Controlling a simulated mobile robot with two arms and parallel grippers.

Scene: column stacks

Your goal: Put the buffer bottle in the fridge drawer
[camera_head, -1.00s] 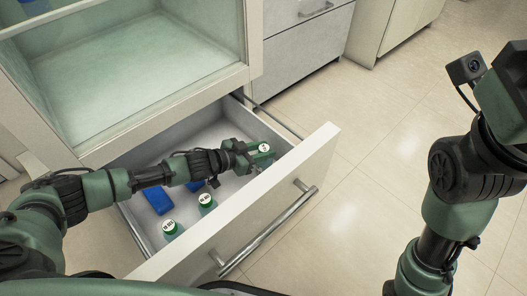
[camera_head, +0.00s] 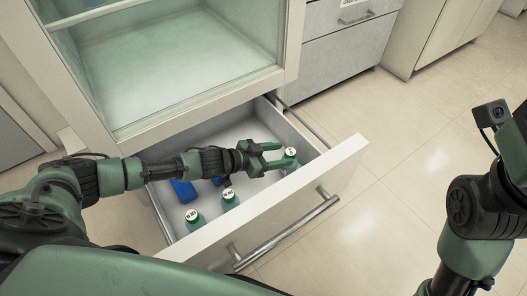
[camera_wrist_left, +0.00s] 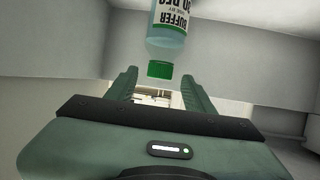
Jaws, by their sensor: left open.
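My left gripper (camera_head: 279,155) is open inside the drawer. Its fingers point at the bottle, which is just beyond the fingertips; I cannot tell whether they touch it. My right arm is at the right edge of the head view, and its gripper is out of view.
Two similar capped bottles (camera_head: 229,198) (camera_head: 194,219) stand near the drawer's front wall. Blue items (camera_head: 184,191) lie behind them, partly under my left arm. The glass-fronted fridge compartment (camera_head: 180,65) is above the drawer. Grey drawers (camera_head: 345,50) and open floor lie to the right.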

